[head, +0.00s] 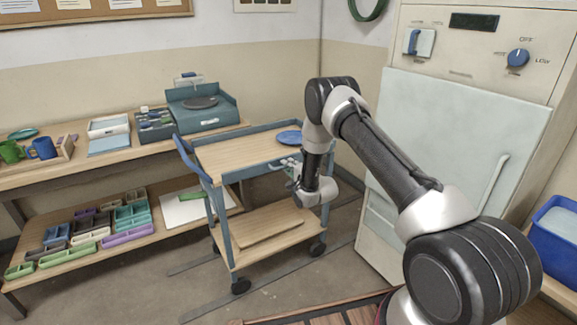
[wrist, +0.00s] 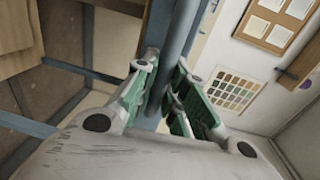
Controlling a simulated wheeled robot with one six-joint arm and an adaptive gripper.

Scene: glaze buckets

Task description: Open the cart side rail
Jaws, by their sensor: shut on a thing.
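The cart (head: 228,194) stands in the middle of the head view, with a blue frame, a wooden top and a lower wooden shelf. My gripper (head: 293,170) is at the cart's right side, just below the top. In the wrist view my gripper (wrist: 168,92) has its green-padded fingers closed around a blue-grey bar, the cart side rail (wrist: 178,35). The rail is mostly hidden behind my gripper in the head view. Whether the rail has shifted from its closed place I cannot tell.
A blue plate (head: 289,137) lies on the cart top. A workbench (head: 90,163) with trays and mugs runs along the left wall. A large kiln-like cabinet (head: 450,150) stands close on the right. A blue bin (head: 556,245) is at the far right.

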